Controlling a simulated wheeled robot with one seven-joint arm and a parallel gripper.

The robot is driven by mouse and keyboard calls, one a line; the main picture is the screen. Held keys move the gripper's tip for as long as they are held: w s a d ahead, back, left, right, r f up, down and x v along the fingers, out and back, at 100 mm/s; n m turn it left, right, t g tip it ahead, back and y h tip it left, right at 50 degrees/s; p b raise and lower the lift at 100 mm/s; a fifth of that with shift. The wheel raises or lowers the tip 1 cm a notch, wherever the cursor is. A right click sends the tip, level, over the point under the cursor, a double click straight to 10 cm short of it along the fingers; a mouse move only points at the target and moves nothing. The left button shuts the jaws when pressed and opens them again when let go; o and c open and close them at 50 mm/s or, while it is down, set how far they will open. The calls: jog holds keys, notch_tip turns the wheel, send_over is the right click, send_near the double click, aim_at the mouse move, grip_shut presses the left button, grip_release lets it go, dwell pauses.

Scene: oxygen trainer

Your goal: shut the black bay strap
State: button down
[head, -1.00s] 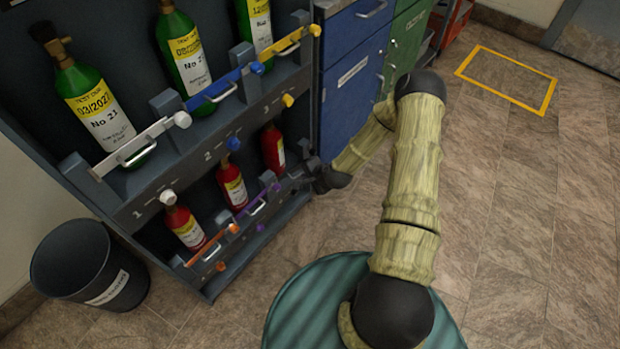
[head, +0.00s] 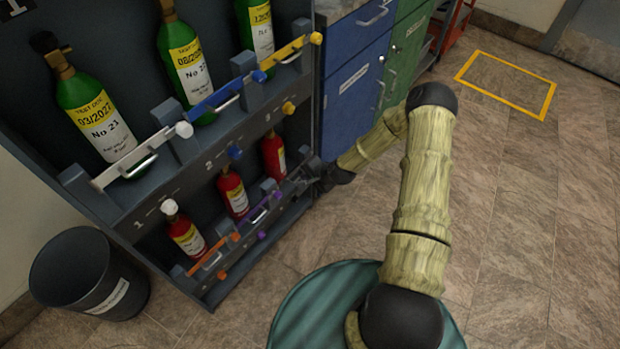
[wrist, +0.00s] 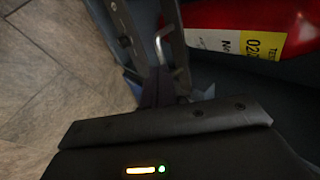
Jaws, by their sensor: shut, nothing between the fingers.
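The rack's lower right bay holds a red bottle (head: 274,155), and the dark strap at its front is largely hidden by my gripper (head: 308,180). My gripper is shut and empty, right at the front right edge of that bay. In the wrist view, a dark bar (wrist: 174,22) with a silver handle (wrist: 161,46) runs down beside the red bottle (wrist: 240,32). Its lower end comes close to my gripper's dark body (wrist: 165,125); I cannot tell whether they touch, or whether the strap is fully across.
An orange strap (head: 213,254) and a purple strap (head: 264,209) cross the other lower bays. Green bottles (head: 95,112) stand above behind white, blue and yellow straps. A blue cabinet (head: 352,90) stands close right of the rack. A dark bin (head: 82,275) is at left. Floor at right is clear.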

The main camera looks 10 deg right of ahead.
jog(key=shift+s+d, duration=0.1)
jog(key=d+f+p+v, duration=0.1)
jog(key=p+v, duration=0.3)
jog(key=v, duration=0.9)
jog(key=shift+s+d+f, duration=0.2)
jog(key=shift+s+d, duration=0.15)
jog(key=shift+d, duration=0.05)
